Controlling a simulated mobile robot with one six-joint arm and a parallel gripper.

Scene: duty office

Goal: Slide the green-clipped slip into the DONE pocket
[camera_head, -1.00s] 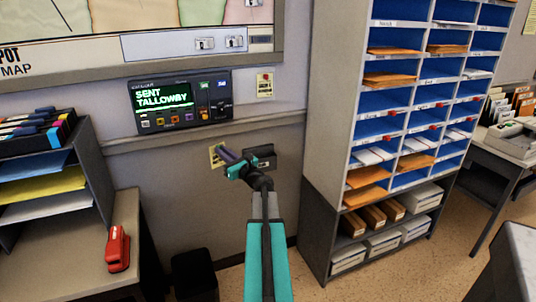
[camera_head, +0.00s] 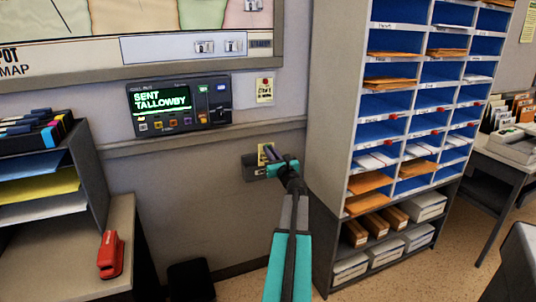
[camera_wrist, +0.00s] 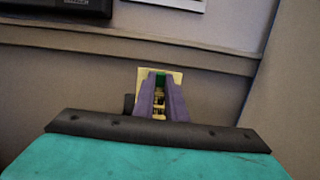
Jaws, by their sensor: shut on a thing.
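The pale yellow slip (camera_head: 261,157) is held upright in front of the wall. It also shows in the wrist view (camera_wrist: 175,76), where its green clip (camera_wrist: 160,78) sits between the purple fingertips. My gripper (camera_head: 269,152) is shut on the slip at the clip. The dark pocket (camera_head: 250,171) is fixed to the wall below the wall rail; the slip and gripper overlap its upper right part in the head view. My fingers hide the slip's lower edge, so I cannot tell whether it is inside the pocket or in front of it. No pocket label is readable.
A console (camera_head: 180,106) reading "SENT TALLOWBY" and a pinned card (camera_head: 265,91) are on the wall above. A pigeonhole cabinet (camera_head: 335,150) stands close on the right. A desk (camera_head: 75,265) with a red stapler (camera_head: 111,255) is at left.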

